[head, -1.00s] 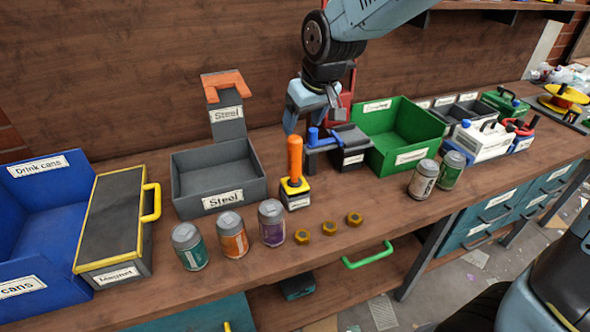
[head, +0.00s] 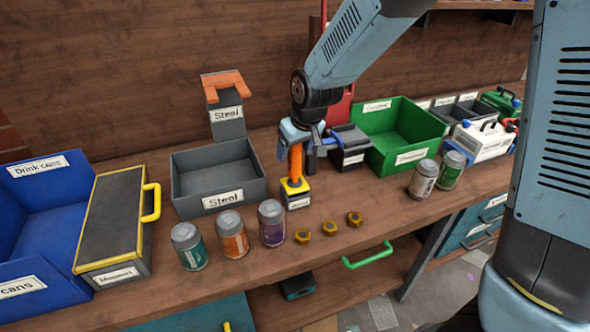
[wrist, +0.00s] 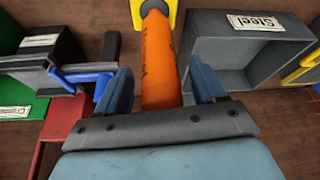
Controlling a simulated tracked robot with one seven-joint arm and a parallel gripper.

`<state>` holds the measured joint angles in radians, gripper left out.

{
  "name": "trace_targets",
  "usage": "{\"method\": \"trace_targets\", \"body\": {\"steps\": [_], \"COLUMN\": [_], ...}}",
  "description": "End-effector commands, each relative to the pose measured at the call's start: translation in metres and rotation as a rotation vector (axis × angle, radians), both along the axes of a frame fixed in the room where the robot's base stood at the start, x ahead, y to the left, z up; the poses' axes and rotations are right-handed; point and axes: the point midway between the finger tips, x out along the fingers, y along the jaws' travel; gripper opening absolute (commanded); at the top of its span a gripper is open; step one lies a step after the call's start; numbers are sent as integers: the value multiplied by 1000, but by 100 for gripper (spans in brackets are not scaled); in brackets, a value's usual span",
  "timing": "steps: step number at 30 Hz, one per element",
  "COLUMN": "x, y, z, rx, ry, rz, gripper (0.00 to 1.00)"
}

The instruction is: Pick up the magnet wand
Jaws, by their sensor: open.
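The magnet wand (head: 295,168) stands upright on the bench, with an orange handle on a yellow-topped base with a white label. In the wrist view its orange handle (wrist: 158,62) lies between the two blue fingers of my gripper (wrist: 160,88), with a gap on each side. In the head view my gripper (head: 299,143) is at the top of the handle and hides its upper end. The jaws are open and not closed on the handle.
The grey steel bin (head: 213,183) is left of the wand, and a blue-handled vise-like tool (head: 348,143) and a green bin (head: 400,135) are to its right. Three cans, the nearest purple (head: 271,222), and three brass nuts (head: 329,228) stand in front.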

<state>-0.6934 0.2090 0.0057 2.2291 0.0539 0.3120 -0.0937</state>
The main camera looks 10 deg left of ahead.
Motion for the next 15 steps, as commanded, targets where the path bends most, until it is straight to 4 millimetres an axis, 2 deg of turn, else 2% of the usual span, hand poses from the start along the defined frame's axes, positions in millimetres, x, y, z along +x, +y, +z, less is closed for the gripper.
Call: {"method": "trace_targets", "body": {"steps": [6, 13, 15], "x": [4, 5, 5], "y": [5, 5, 5], "z": [-15, -16, -16], "rx": [-1, 0, 0], "ry": [-1, -1, -1], "rz": [2, 2, 2], "gripper": [69, 69, 65]}}
